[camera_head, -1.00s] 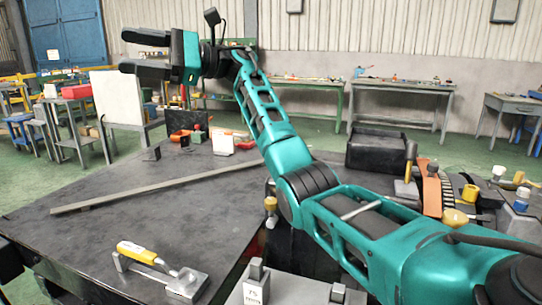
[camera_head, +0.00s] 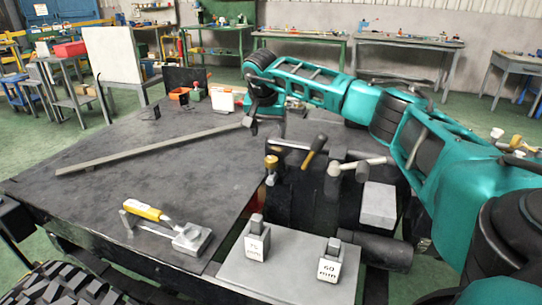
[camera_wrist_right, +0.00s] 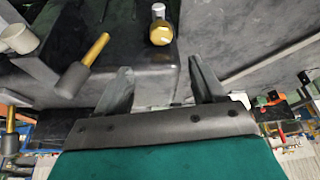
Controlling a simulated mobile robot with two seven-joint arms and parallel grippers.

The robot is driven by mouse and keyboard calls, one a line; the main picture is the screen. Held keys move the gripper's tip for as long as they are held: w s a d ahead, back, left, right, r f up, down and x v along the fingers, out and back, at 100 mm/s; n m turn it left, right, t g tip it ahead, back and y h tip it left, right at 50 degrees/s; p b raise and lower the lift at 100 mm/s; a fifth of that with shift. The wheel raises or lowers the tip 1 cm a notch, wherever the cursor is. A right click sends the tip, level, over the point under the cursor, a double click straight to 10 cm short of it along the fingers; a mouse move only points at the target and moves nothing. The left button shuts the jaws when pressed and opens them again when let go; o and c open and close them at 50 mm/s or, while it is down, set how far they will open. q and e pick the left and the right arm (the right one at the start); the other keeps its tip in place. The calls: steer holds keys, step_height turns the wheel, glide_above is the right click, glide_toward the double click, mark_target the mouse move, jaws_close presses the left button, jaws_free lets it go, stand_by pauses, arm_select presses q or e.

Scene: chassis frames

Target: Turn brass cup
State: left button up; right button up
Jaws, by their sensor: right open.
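The brass cup (camera_head: 271,162) is a small gold cylinder at the near edge of the dark table, left of the tool block in the head view. In the right wrist view the brass cup (camera_wrist_right: 161,31) shows its gold round end with a silver piece at its top, beyond the fingertips and roughly in line with the gap. My right gripper (camera_wrist_right: 160,72) is open, with nothing between its fingers. In the head view my right wrist hangs above and behind the cup, and the fingers are hard to make out. My left gripper is not in view.
A long metal bar (camera_head: 150,147) lies across the table. A yellow-handled tool (camera_head: 143,211) and marked weights (camera_head: 328,267) are nearer. The table's left middle is clear.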

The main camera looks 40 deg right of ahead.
mark_target(271, 159)
steer(key=b+x, duration=0.1)
steer(key=x, duration=1)
steer(key=shift+a, duration=0.2)
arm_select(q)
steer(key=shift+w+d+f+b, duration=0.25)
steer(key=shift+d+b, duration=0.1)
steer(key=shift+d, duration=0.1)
arm_select(e)
steer(key=shift+x, duration=0.75)
steer(key=shift+c, duration=0.4)
steer(key=c, duration=1)
steer(key=shift+m, duration=0.3)
